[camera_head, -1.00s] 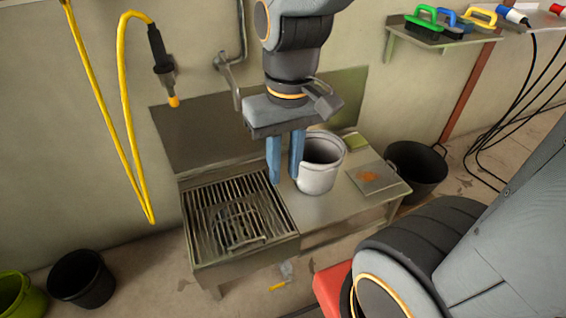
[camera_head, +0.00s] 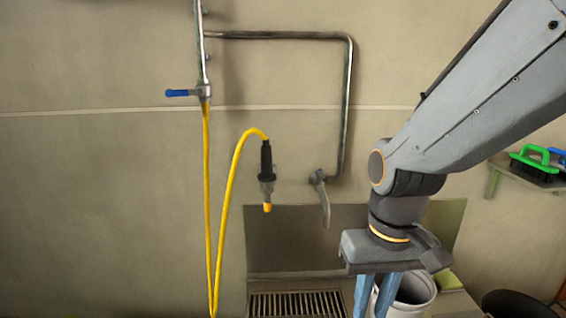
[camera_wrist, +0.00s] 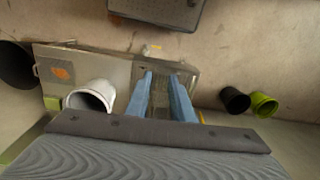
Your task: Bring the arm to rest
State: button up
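My gripper (camera_head: 374,300) hangs pointing down in the head view, with its two blue fingers apart and nothing between them. It is in front of the wash bench at the lower right of centre, and its fingertips are cut off by the bottom edge. In the wrist view the fingers (camera_wrist: 161,80) are also apart and empty, over the sink end of the bench. My arm comes in from the upper right, bent at the wrist.
A white bucket (camera_head: 417,293) stands on the bench just beside my fingers. The sink grate (camera_head: 295,303) lies to the left. A yellow hose (camera_head: 232,190) with a spray nozzle and a metal tap pipe (camera_head: 348,110) hang on the wall. Black (camera_wrist: 234,100) and green (camera_wrist: 263,105) buckets stand on the floor.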

jog(key=d+r+m+p, duration=0.1)
jog(key=d+r+p, duration=0.3)
jog(key=p, duration=0.7)
notch_tip(320, 180, up, 2)
jog(key=shift+s+d+r, duration=0.1)
jog(key=shift+s+d, duration=0.05)
jog(key=shift+s, duration=0.3)
